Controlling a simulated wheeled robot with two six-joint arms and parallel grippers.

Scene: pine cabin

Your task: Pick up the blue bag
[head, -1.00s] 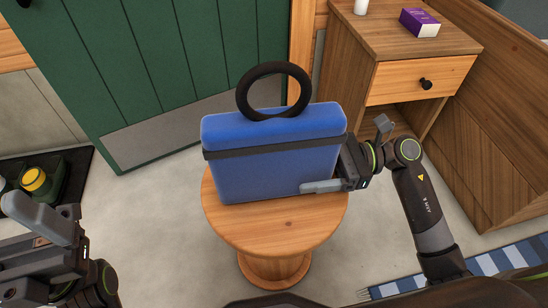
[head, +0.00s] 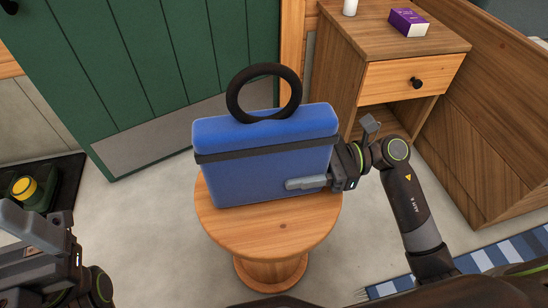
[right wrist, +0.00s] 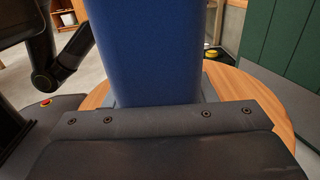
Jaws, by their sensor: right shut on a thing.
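The blue bag (head: 262,170) is a boxy upright block with a dark strap band around it and a black ring handle (head: 264,93) on top. It stands on a round wooden stool (head: 270,225). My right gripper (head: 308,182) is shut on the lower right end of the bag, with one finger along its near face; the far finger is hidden. In the right wrist view the bag (right wrist: 145,50) fills the space between the fingers. My left gripper (head: 35,228) is at the left edge, away from the bag; its jaw opening is unclear.
A green door (head: 150,80) stands behind the stool. A wooden nightstand (head: 400,30) with a purple box (head: 409,22) and a white item (head: 350,7) is at the back right. A dark tray (head: 65,180) with a yellow-capped item lies left. A striped rug (head: 500,258) lies right.

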